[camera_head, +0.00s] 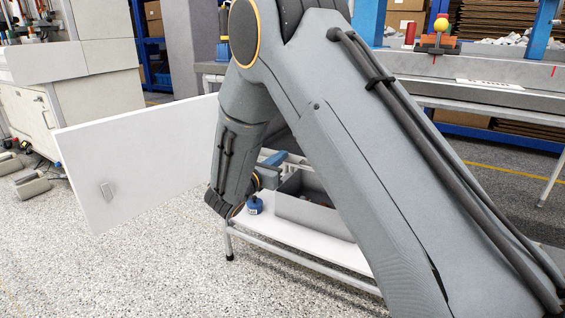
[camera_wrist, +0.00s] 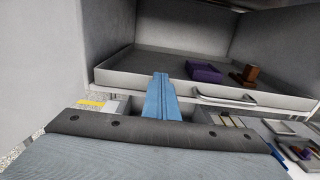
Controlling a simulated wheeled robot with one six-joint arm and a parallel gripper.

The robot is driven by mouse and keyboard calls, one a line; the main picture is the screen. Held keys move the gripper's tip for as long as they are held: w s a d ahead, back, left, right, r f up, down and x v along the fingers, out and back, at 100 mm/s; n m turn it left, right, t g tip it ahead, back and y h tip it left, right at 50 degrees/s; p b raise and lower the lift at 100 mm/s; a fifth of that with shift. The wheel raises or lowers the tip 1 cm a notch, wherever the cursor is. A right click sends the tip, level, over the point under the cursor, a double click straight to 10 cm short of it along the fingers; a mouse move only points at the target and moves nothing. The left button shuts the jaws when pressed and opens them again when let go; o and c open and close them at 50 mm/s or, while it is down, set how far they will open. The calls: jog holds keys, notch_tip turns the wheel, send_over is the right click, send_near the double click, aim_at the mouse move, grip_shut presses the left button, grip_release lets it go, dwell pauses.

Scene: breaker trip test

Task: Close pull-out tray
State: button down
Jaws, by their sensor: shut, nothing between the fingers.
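The pull-out tray (camera_wrist: 130,80) is a grey shallow tray inside a grey cabinet, with a light metal handle (camera_wrist: 226,101) on its front. A purple block (camera_wrist: 203,71) and a brown piece (camera_wrist: 245,75) lie in it. My gripper (camera_wrist: 160,78) has blue fingers, shut and empty. In the wrist view the fingertips overlap the tray's front wall, left of the handle; I cannot tell whether they touch it. In the head view my arm hides the tray and most of the gripper.
A white door panel (camera_head: 130,155) with a small grey handle stands swung open at left. A grey bin (camera_head: 315,215) and a small blue object (camera_head: 254,206) rest on a low white shelf. A workbench (camera_head: 470,70) stands behind right. The speckled floor at front left is clear.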

aim_at(289, 149)
jog(key=x, duration=0.5)
jog(key=shift+w+d, duration=0.1)
jog(key=shift+w+d+r, duration=0.1)
jog(key=shift+w+d, duration=0.05)
jog(key=shift+w, duration=0.25)
jog(key=shift+r, duration=0.1)
